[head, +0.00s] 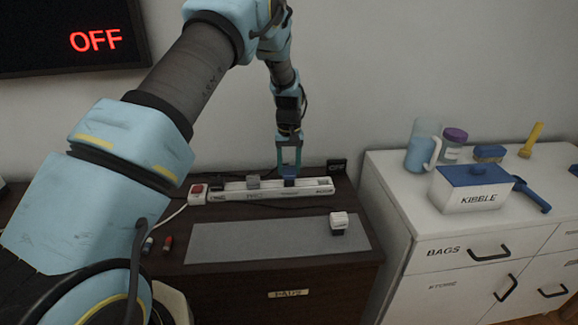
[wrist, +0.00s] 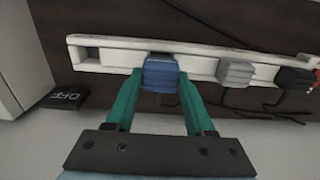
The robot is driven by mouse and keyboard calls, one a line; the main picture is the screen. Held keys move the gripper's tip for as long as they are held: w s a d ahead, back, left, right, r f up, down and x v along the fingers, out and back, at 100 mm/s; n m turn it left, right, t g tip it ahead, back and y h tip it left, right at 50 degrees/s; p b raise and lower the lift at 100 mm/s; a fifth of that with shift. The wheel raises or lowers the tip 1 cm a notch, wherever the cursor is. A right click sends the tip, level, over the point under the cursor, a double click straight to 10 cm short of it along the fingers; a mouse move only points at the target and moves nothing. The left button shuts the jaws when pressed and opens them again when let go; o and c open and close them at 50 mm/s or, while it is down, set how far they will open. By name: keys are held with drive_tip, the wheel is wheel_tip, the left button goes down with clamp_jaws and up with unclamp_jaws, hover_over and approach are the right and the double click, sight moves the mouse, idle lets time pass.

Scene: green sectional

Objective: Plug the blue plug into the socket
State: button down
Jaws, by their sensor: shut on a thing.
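The blue plug (wrist: 160,73) is between the teal fingers of my gripper (wrist: 157,85), which is shut on it. In the head view the blue plug (head: 289,181) is at the white power strip (head: 262,195), under my gripper (head: 289,167). The strip also crosses the wrist view (wrist: 110,57). The plug overlaps the strip's face; I cannot tell how deep it sits. An empty socket (wrist: 92,54) shows at the strip's end in the wrist view. A grey plug (wrist: 235,72) and a dark plug (wrist: 293,79) are also on the strip.
A white plug (head: 339,222) stands on the grey mat (head: 270,243) on the dark cabinet. A small black box reading OFF (head: 337,167) is behind the strip's right end. A red switch (head: 197,189) is at its left end. The wall screen (head: 70,40) reads OFF.

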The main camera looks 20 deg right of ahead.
sight(289, 168)
drive_tip(key=shift+f+b, duration=0.75)
drive_tip(key=shift+f, duration=0.65)
drive_tip(key=shift+c, duration=0.9)
unclamp_jaws()
wheel_tip(289, 168, up, 11)
drive_tip(key=b, duration=0.2)
drive_tip(key=shift+b, duration=0.35)
drive_tip(key=shift+f, duration=0.1)
drive_tip(key=s+a+r+n, duration=0.1)
drive_tip(key=a+r, duration=0.1)
drive_tip(key=a, duration=0.9)
drive_tip(key=s+a+r+n, duration=0.1)
drive_tip(key=s+a+r, duration=0.1)
drive_tip(key=a, duration=0.8)
drive_tip(key=s+a+t, duration=0.1)
drive_tip(key=s+a, duration=1.3)
drive_tip(key=a, duration=0.2)
drive_tip(key=shift+s+f+t, duration=0.2)
drive_tip(key=shift+s+t, duration=0.1)
drive_tip(key=shift+s, duration=0.05)
